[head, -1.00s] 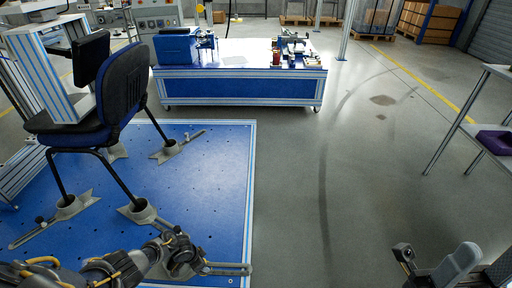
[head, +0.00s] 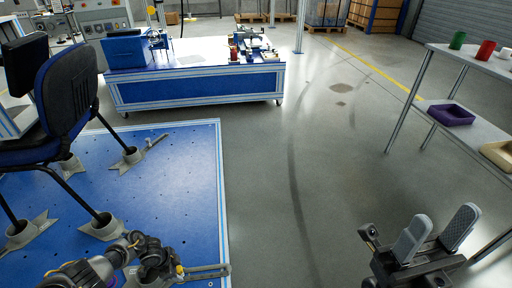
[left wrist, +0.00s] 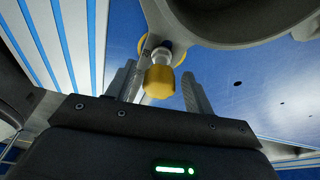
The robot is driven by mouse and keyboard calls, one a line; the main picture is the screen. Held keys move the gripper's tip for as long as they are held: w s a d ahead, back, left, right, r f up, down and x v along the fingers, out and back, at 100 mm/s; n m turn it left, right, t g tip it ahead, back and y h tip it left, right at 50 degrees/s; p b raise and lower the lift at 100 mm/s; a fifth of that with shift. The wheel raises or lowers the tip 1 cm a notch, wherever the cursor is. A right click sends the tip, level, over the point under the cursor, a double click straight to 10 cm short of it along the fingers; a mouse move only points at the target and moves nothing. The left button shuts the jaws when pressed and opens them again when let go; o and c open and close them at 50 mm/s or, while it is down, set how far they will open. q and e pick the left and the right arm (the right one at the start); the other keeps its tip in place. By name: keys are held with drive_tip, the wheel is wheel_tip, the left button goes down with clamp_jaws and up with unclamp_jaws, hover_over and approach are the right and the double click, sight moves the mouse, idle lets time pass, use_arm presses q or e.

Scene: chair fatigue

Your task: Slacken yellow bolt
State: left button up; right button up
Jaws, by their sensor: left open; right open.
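The yellow bolt (left wrist: 158,82) shows in the left wrist view, with its head between the two fingers of my left gripper (left wrist: 160,72). The fingers stand open on either side of it, and I cannot tell whether either touches it. In the head view the yellow bolt (head: 180,269) is a small spot beside my left gripper (head: 165,268), at a slotted grey clamp bar (head: 208,271) near the platform's right edge. My right gripper (head: 446,218) is open and empty over the floor at lower right.
A dark office chair (head: 68,90) stands on the blue platform (head: 190,195), its legs in grey clamp cups (head: 101,226). A blue workbench (head: 195,88) stands behind. At right a shelf table (head: 470,75) holds cups and a purple tray (head: 451,114). The floor between is clear.

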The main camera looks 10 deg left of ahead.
idle(0.3)
use_arm(q)
drive_tip(key=m+b, duration=0.2)
drive_tip(key=shift+f+m+g, duration=0.2)
drive_tip(key=shift+m+g, duration=0.1)
drive_tip(key=shift+r+m+b, duration=0.15)
drive_tip(key=shift+m+b, duration=0.3)
drive_tip(key=shift+m, duration=0.25)
drive_tip(key=shift+h, duration=0.3)
drive_tip(key=shift+c, duration=0.3)
drive_tip(key=c, duration=0.5)
drive_tip(key=shift+c, duration=0.2)
drive_tip(key=shift+r, duration=0.1)
